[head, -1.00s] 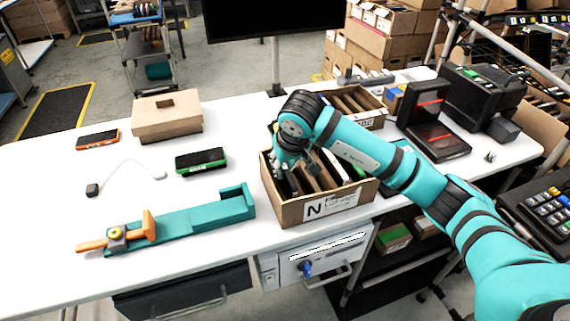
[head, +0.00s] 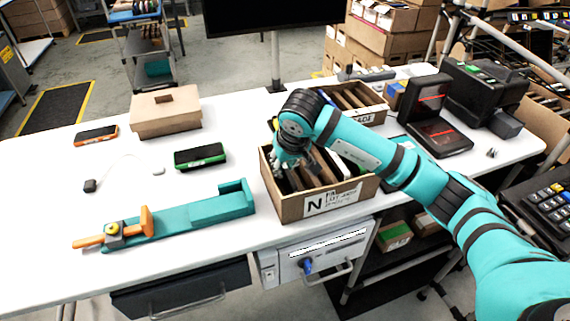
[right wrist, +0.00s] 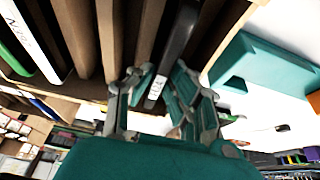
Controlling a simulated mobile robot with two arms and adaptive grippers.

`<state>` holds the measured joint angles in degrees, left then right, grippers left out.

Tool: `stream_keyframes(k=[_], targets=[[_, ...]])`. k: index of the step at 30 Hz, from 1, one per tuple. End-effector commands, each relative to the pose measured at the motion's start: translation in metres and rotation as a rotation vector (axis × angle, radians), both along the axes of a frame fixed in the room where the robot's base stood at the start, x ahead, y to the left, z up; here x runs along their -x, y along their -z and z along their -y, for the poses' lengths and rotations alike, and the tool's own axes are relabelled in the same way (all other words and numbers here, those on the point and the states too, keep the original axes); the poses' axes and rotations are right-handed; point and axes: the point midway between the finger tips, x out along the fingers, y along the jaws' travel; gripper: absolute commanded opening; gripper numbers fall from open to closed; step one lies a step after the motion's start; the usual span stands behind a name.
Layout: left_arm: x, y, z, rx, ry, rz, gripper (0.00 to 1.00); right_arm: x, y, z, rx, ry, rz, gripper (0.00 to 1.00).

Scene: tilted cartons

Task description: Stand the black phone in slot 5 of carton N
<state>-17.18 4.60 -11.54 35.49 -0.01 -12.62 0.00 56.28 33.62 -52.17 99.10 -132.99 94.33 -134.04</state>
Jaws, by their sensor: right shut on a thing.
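Carton N (head: 290,210) is an open brown box with dividers and a white N label, near the middle of the table. My right gripper (head: 291,163) reaches down into its left part. In the right wrist view the gripper (right wrist: 160,88) is shut on the black phone (right wrist: 177,45), a dark slab with a small white label, beside the brown dividers. The phone's lower end is hidden, so its depth in the slot and the slot number cannot be told. A white item with a green one (right wrist: 32,45) stands in other slots. My left gripper is not in view.
A second carton (head: 372,118) stands behind carton N. A black terminal (head: 440,138) stands to the right. A teal fixture with an orange clamp (head: 190,218), a green-edged phone (head: 200,156), an orange phone (head: 96,135) and a lidded cardboard box (head: 166,118) lie left.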

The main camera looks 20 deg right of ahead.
Motion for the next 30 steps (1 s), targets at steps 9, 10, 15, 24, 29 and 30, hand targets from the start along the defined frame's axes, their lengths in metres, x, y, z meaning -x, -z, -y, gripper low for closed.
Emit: stream_keyframes(k=[9, 10, 15, 24, 29, 30], targets=[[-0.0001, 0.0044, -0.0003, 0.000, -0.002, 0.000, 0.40, -0.0003, 0.0030, 0.0002, 0.000, 0.000, 0.001, 0.00], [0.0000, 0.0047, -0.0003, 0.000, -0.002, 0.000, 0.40, -0.0003, 0.0032, 0.0001, 0.000, 0.000, 0.001, 0.00], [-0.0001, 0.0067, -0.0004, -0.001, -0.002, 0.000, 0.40, -0.0002, 0.0049, 0.0001, 0.000, 0.000, 0.001, 0.00], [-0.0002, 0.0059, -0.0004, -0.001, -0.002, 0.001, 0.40, -0.0002, 0.0041, 0.0000, 0.000, 0.000, 0.001, 0.00], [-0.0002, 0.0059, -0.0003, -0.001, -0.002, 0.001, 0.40, -0.0002, 0.0042, -0.0001, 0.000, 0.000, 0.001, 0.28], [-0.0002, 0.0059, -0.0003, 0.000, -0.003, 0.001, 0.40, -0.0002, 0.0042, -0.0001, 0.000, 0.000, 0.001, 0.33]])
